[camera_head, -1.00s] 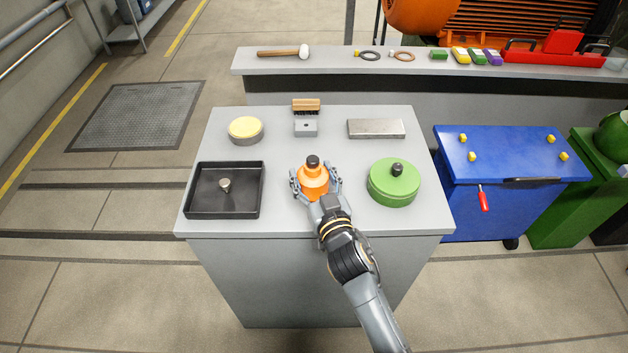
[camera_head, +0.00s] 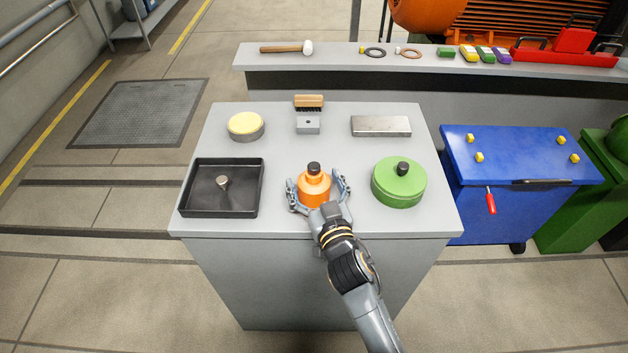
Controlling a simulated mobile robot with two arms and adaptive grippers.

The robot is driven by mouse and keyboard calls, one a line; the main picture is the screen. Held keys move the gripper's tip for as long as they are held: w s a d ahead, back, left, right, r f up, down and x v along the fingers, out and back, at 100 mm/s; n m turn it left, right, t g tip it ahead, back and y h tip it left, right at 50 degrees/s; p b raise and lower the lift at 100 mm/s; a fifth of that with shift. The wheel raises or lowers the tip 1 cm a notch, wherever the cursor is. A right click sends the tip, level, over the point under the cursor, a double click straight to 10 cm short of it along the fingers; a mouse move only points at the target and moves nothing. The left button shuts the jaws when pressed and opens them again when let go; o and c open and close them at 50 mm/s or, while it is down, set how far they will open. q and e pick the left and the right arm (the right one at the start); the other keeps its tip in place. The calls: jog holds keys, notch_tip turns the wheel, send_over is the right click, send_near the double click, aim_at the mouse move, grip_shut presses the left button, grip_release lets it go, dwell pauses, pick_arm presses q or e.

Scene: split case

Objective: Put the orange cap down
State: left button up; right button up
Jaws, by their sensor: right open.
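The orange cap (camera_head: 314,189), with a black knob on top, stands upright on the grey worktop (camera_head: 270,215) near its front middle. My right gripper (camera_head: 318,187) is open, with its fingers spread on the left and right of the cap. Gaps show between the fingers and the cap's sides. The lower front of the cap is partly hidden by the gripper. My left gripper is not in view.
A black tray (camera_head: 187,200) with a small knobbed pin (camera_head: 223,182) is left of the cap. A green lidded part (camera_head: 399,186) is close on the right. Behind are a yellow-topped disc (camera_head: 245,124), a brush (camera_head: 309,101), a grey block (camera_head: 308,125) and a metal plate (camera_head: 381,126).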

jog(key=shift+s+r, duration=0.1)
jog(key=shift+r, duration=0.05)
jog(key=b+v, duration=0.1)
jog(key=v, duration=1)
jog(key=shift+s+d, duration=0.25)
jog(key=shift+s, duration=0.1)
